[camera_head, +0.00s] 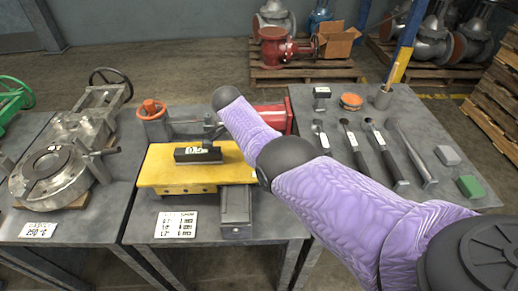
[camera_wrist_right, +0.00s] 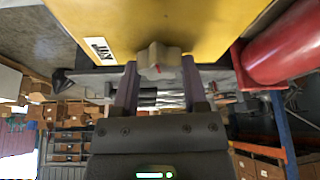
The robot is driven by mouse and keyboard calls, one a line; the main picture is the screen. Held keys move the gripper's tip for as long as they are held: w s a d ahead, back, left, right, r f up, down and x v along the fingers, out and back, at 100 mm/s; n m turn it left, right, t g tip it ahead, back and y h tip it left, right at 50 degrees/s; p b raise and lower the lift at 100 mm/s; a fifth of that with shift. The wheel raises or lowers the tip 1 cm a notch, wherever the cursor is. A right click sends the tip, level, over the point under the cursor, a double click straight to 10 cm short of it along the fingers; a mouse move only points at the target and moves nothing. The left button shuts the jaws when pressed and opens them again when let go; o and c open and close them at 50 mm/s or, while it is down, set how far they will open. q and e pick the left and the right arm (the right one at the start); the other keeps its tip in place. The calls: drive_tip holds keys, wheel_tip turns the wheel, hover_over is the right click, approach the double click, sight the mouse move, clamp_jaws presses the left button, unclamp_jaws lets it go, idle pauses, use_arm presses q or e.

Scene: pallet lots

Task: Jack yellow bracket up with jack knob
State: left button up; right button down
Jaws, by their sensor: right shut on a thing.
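The yellow bracket (camera_head: 158,170) sits on the middle table, with a black labelled block (camera_head: 198,155) on it. In the wrist view the yellow bracket (camera_wrist_right: 190,22) fills the top. The jack knob (camera_wrist_right: 158,58) is a small tan-grey lobed knob at the bracket's edge. My right gripper (camera_wrist_right: 159,72) is shut on the jack knob, one finger at each side. In the head view my purple-sleeved right arm covers part of the area behind the bracket, and the knob cannot be made out clearly. My left gripper is not in view.
A red cylinder (camera_wrist_right: 285,45) lies close beside my right gripper. An orange-topped device (camera_head: 153,110) stands behind the bracket's left end. A grey box (camera_head: 236,212) and a printed card (camera_head: 176,225) are in front. Several tools, including a long grey bar (camera_head: 415,155), lie on the right table.

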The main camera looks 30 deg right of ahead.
drive_tip(key=shift+c, duration=1.4)
unclamp_jaws()
drive_tip(key=shift+f, duration=0.15)
drive_tip(key=shift+o, duration=0.8)
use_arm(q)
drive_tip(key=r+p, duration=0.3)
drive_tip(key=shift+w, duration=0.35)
use_arm(e)
drive_tip(key=v, duration=1)
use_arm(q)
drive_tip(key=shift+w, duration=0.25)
